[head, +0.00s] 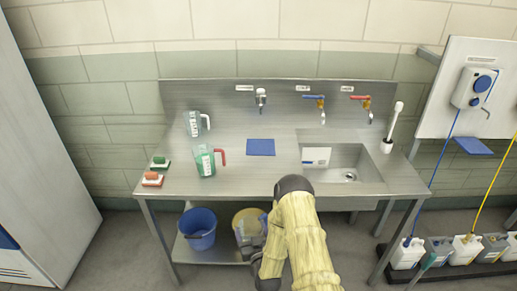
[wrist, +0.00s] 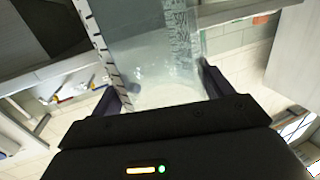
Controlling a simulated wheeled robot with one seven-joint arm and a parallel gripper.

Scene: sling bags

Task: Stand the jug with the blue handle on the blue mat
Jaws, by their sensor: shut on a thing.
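The blue mat (head: 260,147) lies flat and bare on the steel counter, left of the sink. My gripper (head: 258,252) is low in front of the counter, below its top. It is shut on a clear jug (head: 247,235), with a bluish part, seemingly its handle, showing beside my arm. In the wrist view the see-through jug wall (wrist: 165,65) with printed scale marks fills the space between the fingers of my gripper (wrist: 162,90). The jug's base and most of its handle are hidden or out of frame.
A jug with a white handle (head: 194,124) and a green-filled jug with a red handle (head: 205,163) stand left of the mat. Brushes (head: 153,179) lie at the left edge. The sink (head: 350,173) is to the right. A blue bucket (head: 198,230) stands on the lower shelf.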

